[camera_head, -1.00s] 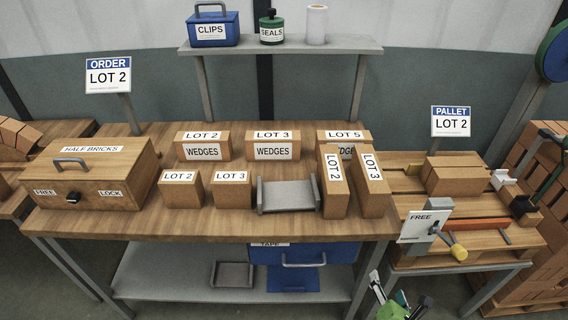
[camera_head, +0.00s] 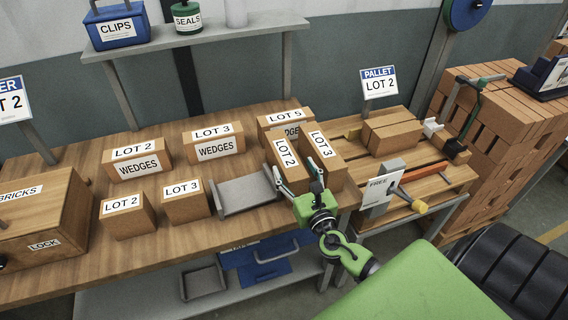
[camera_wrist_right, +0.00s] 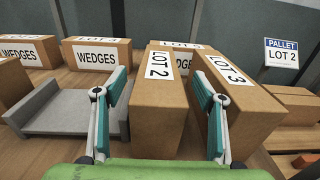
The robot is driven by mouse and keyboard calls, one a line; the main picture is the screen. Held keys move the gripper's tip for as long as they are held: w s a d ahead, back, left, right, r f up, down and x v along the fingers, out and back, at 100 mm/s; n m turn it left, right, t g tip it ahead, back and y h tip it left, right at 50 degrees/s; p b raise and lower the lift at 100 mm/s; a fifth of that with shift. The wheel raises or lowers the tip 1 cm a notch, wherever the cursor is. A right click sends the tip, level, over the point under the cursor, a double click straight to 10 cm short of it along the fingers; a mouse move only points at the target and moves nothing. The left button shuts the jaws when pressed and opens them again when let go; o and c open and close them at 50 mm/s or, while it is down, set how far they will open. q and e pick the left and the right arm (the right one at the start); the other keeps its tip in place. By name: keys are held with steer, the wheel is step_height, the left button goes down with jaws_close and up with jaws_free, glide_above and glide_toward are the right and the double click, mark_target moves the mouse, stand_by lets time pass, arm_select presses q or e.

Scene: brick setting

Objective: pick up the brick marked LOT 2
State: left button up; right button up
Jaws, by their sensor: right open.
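A long tan brick marked LOT 2 (camera_head: 284,160) stands on the workbench, its label on top. It also shows in the right wrist view (camera_wrist_right: 156,115), between my fingers in the picture. My right gripper (camera_head: 297,174) is open, at the near end of this brick. In the wrist view (camera_wrist_right: 160,80) one finger is on each side of it; whether they touch it I cannot tell. A similar brick marked LOT 3 (camera_head: 322,172) stands close on the right, partly behind my right finger. A smaller LOT 2 brick (camera_head: 127,218) stands farther left. My left gripper is not in view.
A grey tray (camera_head: 245,193) lies just left of the long LOT 2 brick. A LOT 5 box (camera_head: 276,120) stands behind it. Boxes marked WEDGES (camera_head: 138,163) line the back. The pallet table (camera_head: 440,187) is at the right. The front left bench strip is clear.

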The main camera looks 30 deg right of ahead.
mark_target(288, 157)
steer(key=shift+f+p+x, duration=0.15)
steer(key=shift+p+x, duration=0.2)
steer(key=shift+x, duration=1.05)
steer(key=shift+f+p+x, duration=0.1)
steer(key=shift+p+x, duration=0.2)
steer(key=shift+x, duration=1.05)
steer(key=shift+s, duration=0.1)
jaws_close()
steer(key=shift+r, duration=0.3)
